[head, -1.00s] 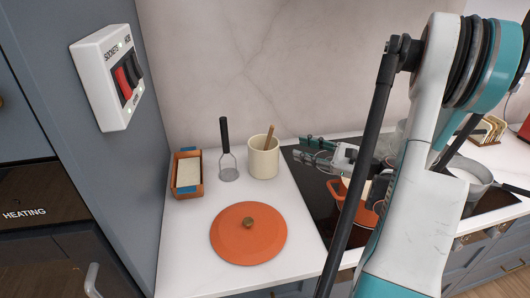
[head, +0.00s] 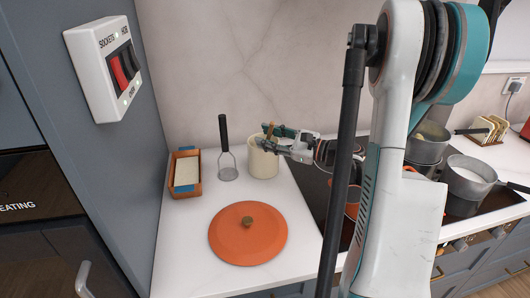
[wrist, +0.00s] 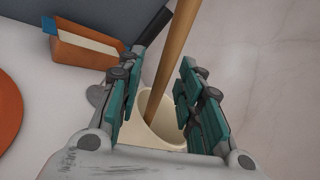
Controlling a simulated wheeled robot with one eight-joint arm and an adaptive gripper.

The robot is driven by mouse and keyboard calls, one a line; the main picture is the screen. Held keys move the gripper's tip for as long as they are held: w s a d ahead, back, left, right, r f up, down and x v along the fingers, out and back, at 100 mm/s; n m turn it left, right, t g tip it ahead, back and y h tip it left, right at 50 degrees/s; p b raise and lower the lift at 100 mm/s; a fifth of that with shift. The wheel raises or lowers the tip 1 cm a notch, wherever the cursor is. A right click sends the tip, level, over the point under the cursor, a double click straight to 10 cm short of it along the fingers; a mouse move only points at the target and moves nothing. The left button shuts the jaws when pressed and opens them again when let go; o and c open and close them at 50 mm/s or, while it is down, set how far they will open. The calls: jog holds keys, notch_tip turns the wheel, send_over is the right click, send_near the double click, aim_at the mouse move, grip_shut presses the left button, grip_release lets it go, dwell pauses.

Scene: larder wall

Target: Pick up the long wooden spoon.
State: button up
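The long wooden spoon (wrist: 171,62) stands tilted in a cream crock (head: 263,162). In the wrist view its handle rises between the two teal fingers of my gripper (wrist: 157,90), with clear gaps on both sides. The crock's rim (wrist: 160,141) shows below and between the fingers. In the head view my gripper (head: 284,136) is at the top of the crock, and the spoon's upper handle (head: 270,130) shows beside the fingers. My gripper is open. The spoon's lower end is hidden inside the crock.
A potato masher (head: 226,160) with a black handle stands left of the crock. A wooden box (head: 186,188) is further left by the grey cabinet. An orange lid (head: 247,246) lies in front. Pots (head: 470,178) stand on the hob at right.

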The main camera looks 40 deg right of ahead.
grip_shut()
jog(key=shift+r, duration=0.1)
